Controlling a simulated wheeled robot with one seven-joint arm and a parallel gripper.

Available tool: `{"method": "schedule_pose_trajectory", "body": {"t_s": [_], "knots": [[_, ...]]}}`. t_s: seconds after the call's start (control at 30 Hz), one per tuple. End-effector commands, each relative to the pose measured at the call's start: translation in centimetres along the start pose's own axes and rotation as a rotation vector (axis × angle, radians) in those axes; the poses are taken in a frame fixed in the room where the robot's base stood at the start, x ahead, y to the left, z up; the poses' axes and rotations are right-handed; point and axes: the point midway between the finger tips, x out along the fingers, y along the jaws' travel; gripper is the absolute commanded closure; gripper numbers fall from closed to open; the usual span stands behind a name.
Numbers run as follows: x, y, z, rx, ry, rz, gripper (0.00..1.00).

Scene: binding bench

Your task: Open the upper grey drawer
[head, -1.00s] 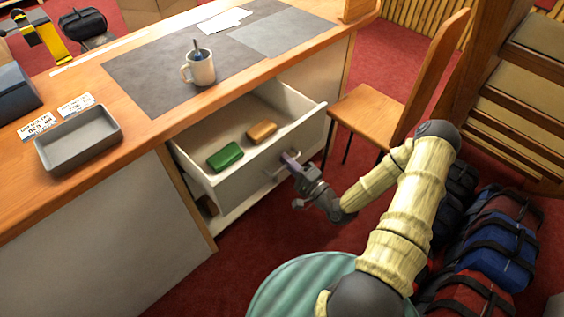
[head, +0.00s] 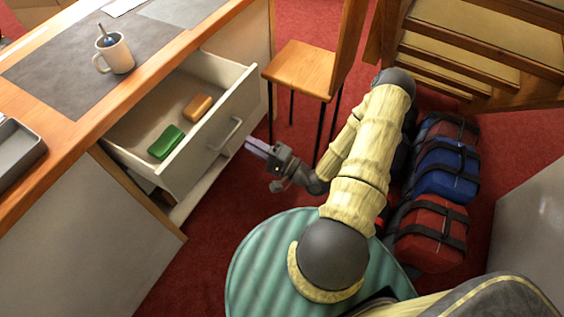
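The upper grey drawer (head: 207,155) is pulled well out from the bench (head: 88,128). A green block (head: 166,142) and an orange-tan block (head: 197,107) lie inside it. The drawer's bar handle (head: 226,134) on its front is free, with nothing around it. My gripper (head: 250,147) is to the right of the handle, apart from it and pointing toward the drawer front. Its fingers look small here, and I cannot tell how far apart they are. Nothing shows between them.
A mug (head: 114,53) stands on the dark mat on the bench top. A grey tray (head: 20,152) is at the left edge. A wooden chair (head: 301,69) stands behind my gripper. Strapped bags (head: 431,232) lie on the floor at right. Red carpet is clear below the drawer.

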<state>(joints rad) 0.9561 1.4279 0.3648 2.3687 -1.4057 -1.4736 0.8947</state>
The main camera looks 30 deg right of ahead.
Motion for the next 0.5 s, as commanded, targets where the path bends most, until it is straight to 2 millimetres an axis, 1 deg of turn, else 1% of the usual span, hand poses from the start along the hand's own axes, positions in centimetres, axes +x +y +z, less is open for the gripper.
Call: {"method": "schedule_pose_trajectory", "body": {"t_s": [0.03,0.3,0.4,0.5], "knots": [[-1.1,0.1,-0.1,0.001,0.005,0.002,0.73],[-6.5,0.1,-0.1,-0.001,0.006,0.002,0.73],[-8.2,0.1,-0.1,-0.002,0.006,0.003,0.73],[-9.3,0.1,0.0,-0.001,0.004,0.001,0.73]]}}
